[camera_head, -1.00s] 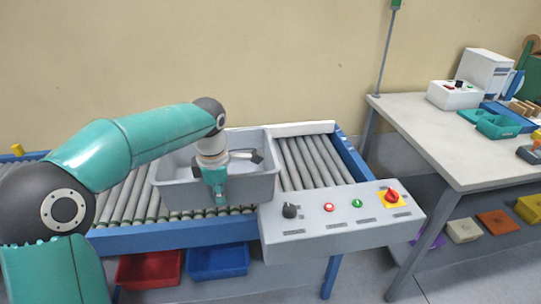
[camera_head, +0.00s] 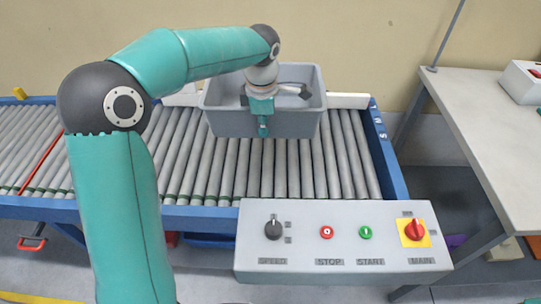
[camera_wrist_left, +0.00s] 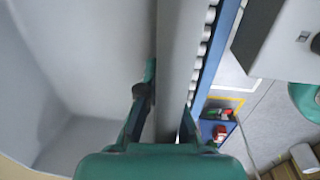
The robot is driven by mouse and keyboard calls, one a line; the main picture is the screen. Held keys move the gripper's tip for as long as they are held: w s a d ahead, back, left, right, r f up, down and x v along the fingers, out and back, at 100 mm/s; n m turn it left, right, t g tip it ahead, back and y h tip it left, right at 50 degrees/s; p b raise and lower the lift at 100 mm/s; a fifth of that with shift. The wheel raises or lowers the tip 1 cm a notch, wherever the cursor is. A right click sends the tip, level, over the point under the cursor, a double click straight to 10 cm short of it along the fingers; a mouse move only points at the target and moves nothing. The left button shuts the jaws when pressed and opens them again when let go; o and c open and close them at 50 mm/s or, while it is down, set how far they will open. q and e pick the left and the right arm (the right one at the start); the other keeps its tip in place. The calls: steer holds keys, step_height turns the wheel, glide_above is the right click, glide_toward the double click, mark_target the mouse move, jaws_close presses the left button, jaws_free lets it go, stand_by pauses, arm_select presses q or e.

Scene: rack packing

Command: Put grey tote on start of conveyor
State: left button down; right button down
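The grey tote (camera_head: 225,122) is an open, empty-looking box over the far side of the roller conveyor (camera_head: 235,178), left of its right end. Its front wall hides part of the white back guide, and it looks raised above the rollers, though the height is hard to tell. My left gripper (camera_head: 263,115) is on the tote's front wall. In the left wrist view, the fingers (camera_wrist_left: 167,112) straddle the tote wall (camera_wrist_left: 172,60), one inside and one outside, and look closed on it. My right gripper is not in view.
A control box (camera_head: 335,250) with a speed knob, buttons and a red main switch stands at the conveyor's front right. Bare rollers lie left, in front and right of the tote. A grey table (camera_head: 490,130) stands at the right.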

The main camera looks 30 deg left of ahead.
arm_select(q)
step_height(320, 180, down, 19)
steer(key=shift+r, duration=0.2)
stand_by(0.4)
steer(key=c, duration=1.3)
jaws_free()
steer(key=r, duration=0.8)
steer(key=s+r, duration=0.1)
steer(key=r, duration=0.3)
steer(key=shift+d, duration=0.35)
steer(key=shift+r, duration=0.1)
